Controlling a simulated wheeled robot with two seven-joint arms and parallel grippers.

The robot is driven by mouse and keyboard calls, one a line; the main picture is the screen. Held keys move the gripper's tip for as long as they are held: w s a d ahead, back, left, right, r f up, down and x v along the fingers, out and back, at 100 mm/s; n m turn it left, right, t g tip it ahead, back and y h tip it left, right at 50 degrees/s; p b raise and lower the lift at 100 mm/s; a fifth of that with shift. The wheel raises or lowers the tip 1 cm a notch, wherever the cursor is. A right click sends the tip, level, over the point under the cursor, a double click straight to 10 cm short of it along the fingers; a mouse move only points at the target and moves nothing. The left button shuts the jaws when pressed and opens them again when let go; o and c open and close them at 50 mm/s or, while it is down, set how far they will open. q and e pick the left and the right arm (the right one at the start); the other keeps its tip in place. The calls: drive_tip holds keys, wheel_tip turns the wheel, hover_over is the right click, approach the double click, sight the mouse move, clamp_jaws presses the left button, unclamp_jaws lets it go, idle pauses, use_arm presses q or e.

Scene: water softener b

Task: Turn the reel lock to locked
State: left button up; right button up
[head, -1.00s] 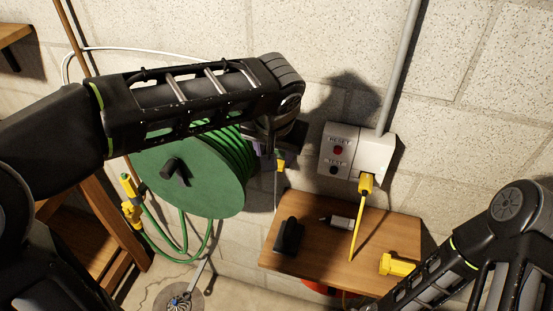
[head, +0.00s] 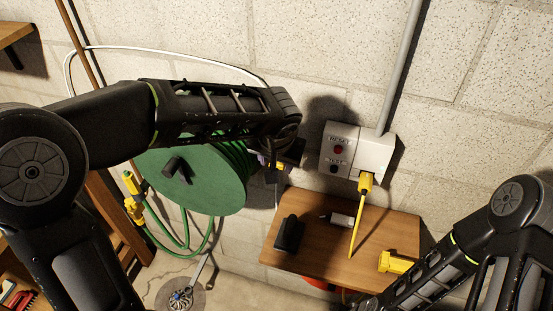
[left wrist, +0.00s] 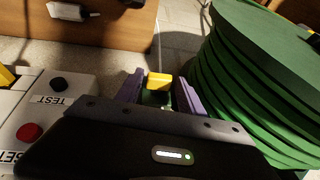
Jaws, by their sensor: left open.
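The green hose reel (head: 205,185) stands at the left by the wall, with a black crank knob on its face. It fills the right side of the left wrist view (left wrist: 250,85). A small yellow piece (left wrist: 159,81), which looks like the reel lock, sits beside the reel; it also shows in the head view (head: 281,166). Whether it is locked cannot be told. My left gripper (left wrist: 160,93) is open, its purple fingers on either side of the yellow piece in the picture; contact is not clear. In the head view my left forearm hides much of it. My right gripper is out of view.
A grey outlet box (head: 357,150) with reset and test buttons is on the wall just right of my left gripper. A yellow plug (head: 365,183) hangs from it. Below, a wooden shelf (head: 390,228) bears a black object (head: 289,234) and a yellow one (head: 396,262).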

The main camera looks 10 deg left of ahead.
use_arm(q)
drive_tip(key=shift+f, duration=0.15)
drive_tip(key=shift+c, duration=0.4)
clamp_jaws()
idle(0.4)
drive_tip(key=shift+w, duration=0.1)
idle(1.1)
drive_tip(key=shift+o, duration=0.4)
unclamp_jaws()
drive_tip(key=b+v, duration=0.1)
drive_tip(key=v, duration=0.7)
drive_tip(key=shift+b, duration=0.3)
